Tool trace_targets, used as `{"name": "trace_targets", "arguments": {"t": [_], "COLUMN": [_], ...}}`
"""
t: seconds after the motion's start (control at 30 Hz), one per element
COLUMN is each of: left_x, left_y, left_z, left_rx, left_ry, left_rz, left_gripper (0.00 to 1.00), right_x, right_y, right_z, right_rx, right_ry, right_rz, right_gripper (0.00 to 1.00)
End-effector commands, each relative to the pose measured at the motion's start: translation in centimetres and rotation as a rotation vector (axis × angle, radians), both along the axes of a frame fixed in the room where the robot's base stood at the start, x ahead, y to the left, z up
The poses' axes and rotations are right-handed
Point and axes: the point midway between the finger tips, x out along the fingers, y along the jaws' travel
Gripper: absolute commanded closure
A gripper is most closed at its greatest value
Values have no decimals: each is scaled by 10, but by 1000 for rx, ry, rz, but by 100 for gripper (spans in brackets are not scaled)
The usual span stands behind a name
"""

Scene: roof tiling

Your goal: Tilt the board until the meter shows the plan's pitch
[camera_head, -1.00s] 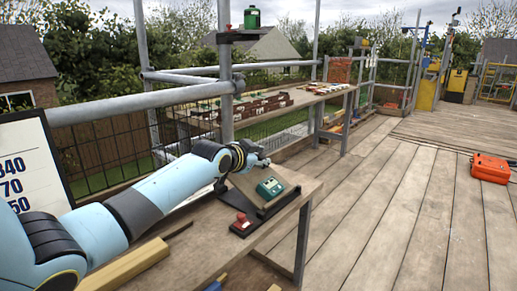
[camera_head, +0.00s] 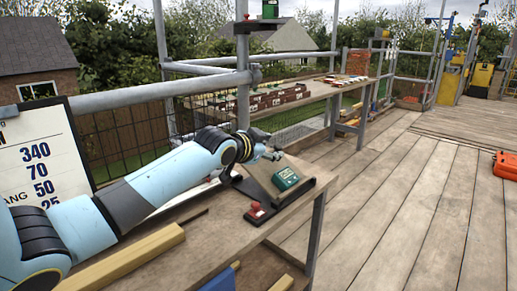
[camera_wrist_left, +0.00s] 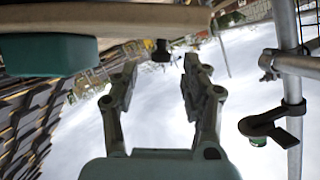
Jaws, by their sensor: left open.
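The wooden board (camera_head: 262,181) stands tilted on a black stand on the near bench, and the green meter (camera_head: 286,179) sits on it. The meter's reading is too small to make out. My left gripper (camera_head: 274,154) is at the board's upper edge, open. In the left wrist view its spread fingers (camera_wrist_left: 160,78) point at a small dark knob (camera_wrist_left: 161,50), with nothing held between them. The board's edge (camera_wrist_left: 110,18) and the teal meter (camera_wrist_left: 45,55) show above. The plan sheet (camera_head: 45,165) at the left shows 340, 70, 50 and 25, partly cut off.
A red knob on a dark base (camera_head: 257,212) lies at the board's foot. A yellow timber (camera_head: 130,258) lies on the near bench (camera_head: 215,235). Scaffold rails (camera_head: 165,91) run behind. A far bench (camera_head: 325,90) holds tiles. The deck at right is mostly clear.

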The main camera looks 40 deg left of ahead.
Motion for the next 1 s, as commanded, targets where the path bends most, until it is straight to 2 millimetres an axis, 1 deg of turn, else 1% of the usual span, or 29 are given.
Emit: {"name": "trace_targets", "arguments": {"t": [0.03,0.2,0.3,0.4,0.57,1.0], "left_x": [-12,-46,-60,-69,-73,-72], "left_y": [-1,-6,-6,-8,-9,-9], "left_z": [3,15,21,24,26,26], "left_rx": [5,2,2,0,-2,-3], "left_ry": [2,3,3,2,2,2], "left_rz": [-3,-4,-3,-2,-2,-1], "left_gripper": [54,54,54,54,54,54], "right_x": [0,0,0,0,0,0], "right_y": [0,1,1,1,1,2], "right_z": [0,0,0,0,0,0], "right_rx": [0,1,1,1,1,2], "right_ry": [0,0,0,0,0,0], "right_rz": [0,0,0,0,0,0], "right_gripper": [20,20,20,20,20,20]}}
